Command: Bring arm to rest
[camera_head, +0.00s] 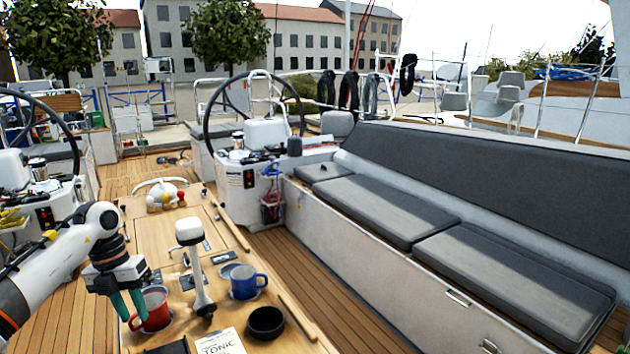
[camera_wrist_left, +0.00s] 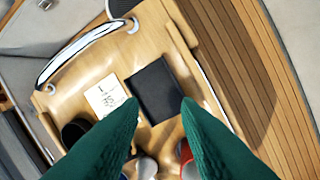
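My left gripper (camera_head: 131,316) hangs over the left edge of the wooden cockpit table, with its green fingers pointing down. The fingers are spread apart and nothing is between them; they also show in the left wrist view (camera_wrist_left: 161,104). A red mug (camera_head: 156,309) stands on the table just beside the fingers, partly covered by one of them in the head view. In the left wrist view the red mug (camera_wrist_left: 188,157) is partly hidden behind the right-hand finger. I cannot tell whether finger and mug touch. My right gripper is in neither view.
The table holds a blue mug (camera_head: 244,285), a black bowl (camera_head: 266,321), a white booklet (camera_head: 221,342), a dark notebook (camera_wrist_left: 155,91) and a white-topped upright handle (camera_head: 189,231). A cushioned bench (camera_head: 385,203) lies to the right. Wooden floor between bench and table is clear.

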